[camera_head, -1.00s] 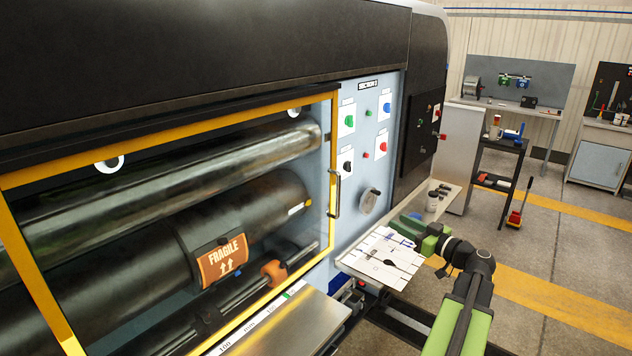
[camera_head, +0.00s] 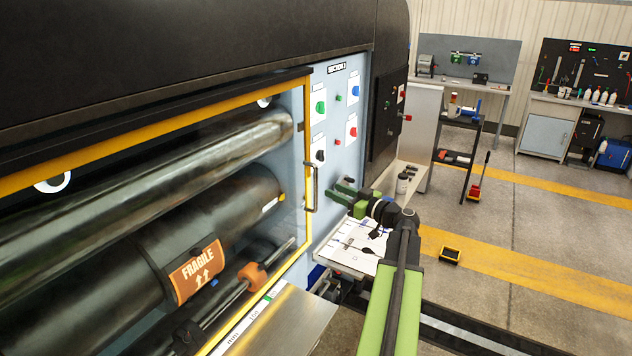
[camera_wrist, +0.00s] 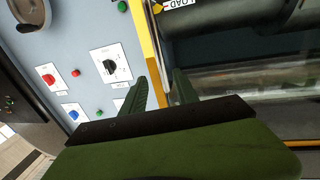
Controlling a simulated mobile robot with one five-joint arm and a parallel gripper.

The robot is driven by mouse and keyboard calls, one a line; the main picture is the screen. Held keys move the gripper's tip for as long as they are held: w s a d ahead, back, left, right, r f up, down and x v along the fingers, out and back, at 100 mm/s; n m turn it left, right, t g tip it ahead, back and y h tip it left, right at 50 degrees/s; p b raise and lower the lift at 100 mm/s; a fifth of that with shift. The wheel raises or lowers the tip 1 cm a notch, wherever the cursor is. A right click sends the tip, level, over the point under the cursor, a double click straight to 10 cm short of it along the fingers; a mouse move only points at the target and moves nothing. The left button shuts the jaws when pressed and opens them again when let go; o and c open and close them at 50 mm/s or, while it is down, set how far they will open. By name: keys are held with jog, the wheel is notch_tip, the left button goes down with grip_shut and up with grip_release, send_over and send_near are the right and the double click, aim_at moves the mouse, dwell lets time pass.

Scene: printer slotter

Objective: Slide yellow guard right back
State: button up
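The yellow guard (camera_head: 306,130) is a yellow-framed, see-through panel over the machine's rollers. Its right upright stands beside the light-blue control panel and carries a vertical metal handle (camera_head: 312,188). My gripper (camera_head: 341,191) is just right of the handle at about its height, fingers pointing left towards it. They look apart from the handle. In the wrist view my gripper (camera_wrist: 160,82) is open, with two green fingers spread. The guard's yellow upright (camera_wrist: 151,50) runs down between them in the picture. I cannot make out the handle there; the gripper body hides the lower part.
The control panel (camera_head: 337,110) has several buttons and knobs. Behind the guard are dark rollers (camera_head: 215,220) and an orange FRAGILE label (camera_head: 197,272). A white board (camera_head: 350,252) lies below my gripper. A small yellow-black box (camera_head: 450,255) lies on the floor at right.

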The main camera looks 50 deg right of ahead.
jog(key=w, duration=0.9)
jog(key=shift+w+a, duration=0.3)
grip_shut()
dwell(0.7)
